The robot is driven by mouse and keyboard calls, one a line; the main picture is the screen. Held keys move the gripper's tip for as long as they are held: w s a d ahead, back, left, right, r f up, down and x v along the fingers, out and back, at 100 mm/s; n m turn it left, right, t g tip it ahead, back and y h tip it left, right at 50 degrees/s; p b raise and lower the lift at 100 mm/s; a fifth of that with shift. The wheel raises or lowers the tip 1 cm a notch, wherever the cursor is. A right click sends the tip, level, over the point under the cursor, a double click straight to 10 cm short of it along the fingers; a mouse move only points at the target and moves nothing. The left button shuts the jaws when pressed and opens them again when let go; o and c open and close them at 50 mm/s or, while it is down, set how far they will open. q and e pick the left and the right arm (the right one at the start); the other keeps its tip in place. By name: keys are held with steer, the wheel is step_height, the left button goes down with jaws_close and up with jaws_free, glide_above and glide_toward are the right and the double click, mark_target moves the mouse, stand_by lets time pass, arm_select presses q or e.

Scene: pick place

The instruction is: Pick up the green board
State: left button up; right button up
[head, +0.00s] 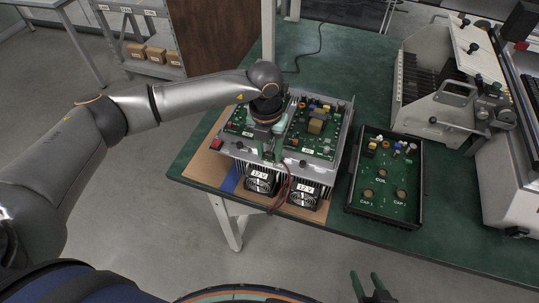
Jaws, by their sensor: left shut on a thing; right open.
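A green board (238,125) with small components lies on the left part of a metal power unit (283,167), partly hidden by my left gripper. A second green board (325,145) lies on the unit's right part. My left gripper (270,152) points down over the unit, its green fingers at the left board's front right side. It is shut on that board as far as I can tell; the contact is hard to see. A third green board (382,210), marked COIL and CAP 1, lies in a black tray (350,203) at right. My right gripper (367,283) is open and empty at the bottom edge.
The power unit stands on a brown mat (202,167) at the front left of the green table (455,245). Two fans and red and black wires (285,187) are on its front. A grey machine (440,90) stands at the back right. Table front right is clear.

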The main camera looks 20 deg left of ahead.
arm_select(q)
jaws_close()
steer(key=shift+r, duration=0.1)
